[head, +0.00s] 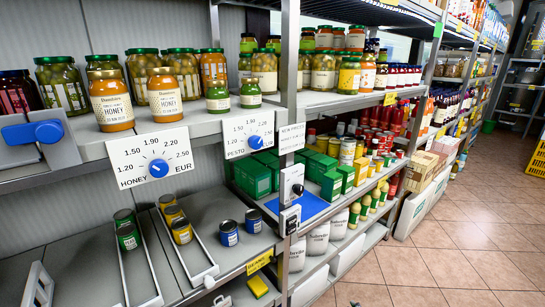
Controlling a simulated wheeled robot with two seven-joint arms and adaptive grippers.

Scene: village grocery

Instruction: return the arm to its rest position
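Neither of my arms nor either gripper shows in the head view. The view is filled by grocery shelving. Honey jars (111,100) stand on the upper shelf behind a dial sign marked HONEY (156,158). Small green jars (250,93) stand behind a second dial sign marked PESTO (249,134). No object is seen held.
Below, cans stand in and beside narrow metal channels (140,268). A blue mat (305,207) lies near green boxes (252,178). A blue handle (34,132) juts out at left. Cartons (411,213) stand along the shelf foot. The tiled floor (455,235) at right is clear.

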